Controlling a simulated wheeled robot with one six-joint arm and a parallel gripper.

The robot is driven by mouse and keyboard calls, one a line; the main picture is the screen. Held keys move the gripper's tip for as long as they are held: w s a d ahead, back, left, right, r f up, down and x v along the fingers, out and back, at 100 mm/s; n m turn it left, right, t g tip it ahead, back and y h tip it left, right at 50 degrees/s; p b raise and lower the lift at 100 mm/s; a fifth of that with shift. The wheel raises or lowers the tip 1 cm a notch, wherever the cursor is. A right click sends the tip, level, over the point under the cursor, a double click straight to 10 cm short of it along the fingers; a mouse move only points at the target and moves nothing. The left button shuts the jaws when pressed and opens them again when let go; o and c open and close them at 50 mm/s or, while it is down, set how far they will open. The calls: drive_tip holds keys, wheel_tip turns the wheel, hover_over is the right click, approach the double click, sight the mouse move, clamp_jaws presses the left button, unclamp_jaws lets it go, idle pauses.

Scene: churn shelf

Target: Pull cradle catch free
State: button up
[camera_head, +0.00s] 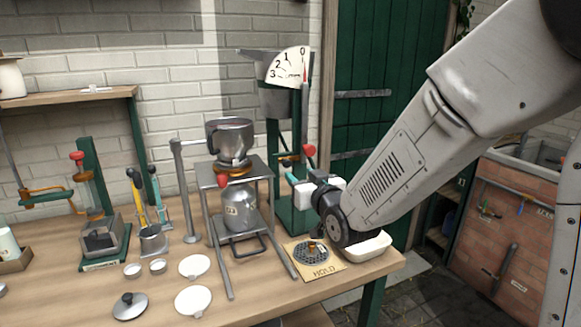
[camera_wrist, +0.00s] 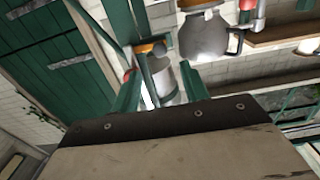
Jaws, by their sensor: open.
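My gripper (camera_head: 293,180) is open, with its green fingertips just right of the metal stand (camera_head: 258,172) and in front of the green post (camera_head: 274,143). In the wrist view, my gripper (camera_wrist: 162,82) has nothing held between its fingers; a grey cylindrical part shows beyond them. A red knob (camera_head: 309,151) with an orange fitting sits on the green post, just above my gripper. Another red knob (camera_head: 222,181) is at the front of the stand, under a metal jug (camera_head: 231,138). I cannot tell which part is the cradle catch.
A metal can (camera_head: 238,212) stands inside the stand. A dial (camera_head: 288,67) tops the green post. A drain pad (camera_head: 313,252) on a board marked HOLD and a white tray (camera_head: 369,246) lie at the bench's right end. White discs (camera_head: 193,300) lie in front.

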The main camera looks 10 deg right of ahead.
sight(288, 164)
drive_tip(key=x, duration=0.7)
drive_tip(key=shift+w, duration=0.3)
